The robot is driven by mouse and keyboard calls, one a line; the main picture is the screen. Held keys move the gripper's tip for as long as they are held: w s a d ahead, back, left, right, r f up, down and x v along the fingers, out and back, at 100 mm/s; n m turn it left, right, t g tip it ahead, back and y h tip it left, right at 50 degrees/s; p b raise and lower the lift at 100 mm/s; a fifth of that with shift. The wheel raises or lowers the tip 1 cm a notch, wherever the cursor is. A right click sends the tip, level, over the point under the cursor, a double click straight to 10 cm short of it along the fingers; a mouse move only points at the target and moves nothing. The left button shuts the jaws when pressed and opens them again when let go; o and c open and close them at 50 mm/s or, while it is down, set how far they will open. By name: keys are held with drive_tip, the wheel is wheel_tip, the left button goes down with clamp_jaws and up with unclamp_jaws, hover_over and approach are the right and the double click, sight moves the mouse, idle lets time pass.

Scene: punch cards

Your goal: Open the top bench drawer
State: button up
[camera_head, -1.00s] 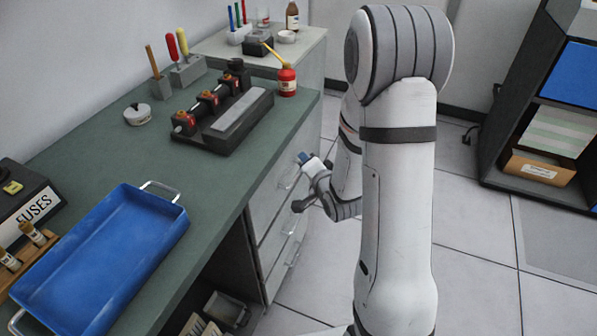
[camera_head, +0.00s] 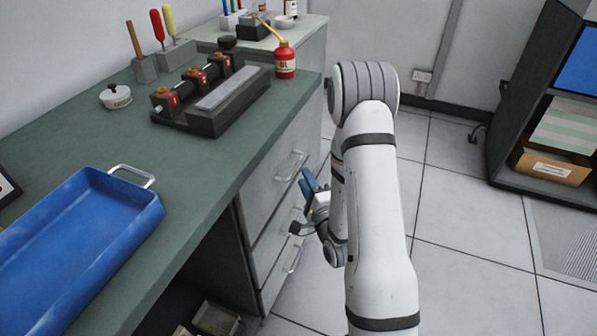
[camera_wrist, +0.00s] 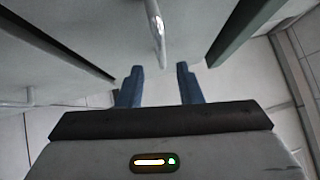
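The top bench drawer (camera_head: 265,184) is a pale grey front under the green bench top, and it looks shut. Its metal bar handle (camera_head: 291,166) shows in the head view and also at the top middle of the wrist view (camera_wrist: 157,38). My gripper (camera_head: 307,182) is close in front of the drawer, just right of and slightly below the handle. In the wrist view its two blue fingers (camera_wrist: 161,72) are apart with a clear gap between them. The handle lines up with this gap, beyond the fingertips. Nothing is held.
Lower drawers sit below, with another handle (camera_wrist: 20,100) at the wrist view's left. The green bench top (camera_head: 205,165) carries a blue tray (camera_head: 70,240), a black fixture (camera_head: 215,105) and a red oil can (camera_head: 285,62). Open floor (camera_head: 450,200) lies right of my arm.

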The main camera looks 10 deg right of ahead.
sight(298, 163)
drive_tip(key=b+x, duration=0.4)
drive_tip(key=x, duration=0.2)
drive_tip(key=shift+w+r, duration=0.1)
drive_tip(key=shift+w, duration=0.05)
idle(0.3)
clamp_jaws()
idle(0.5)
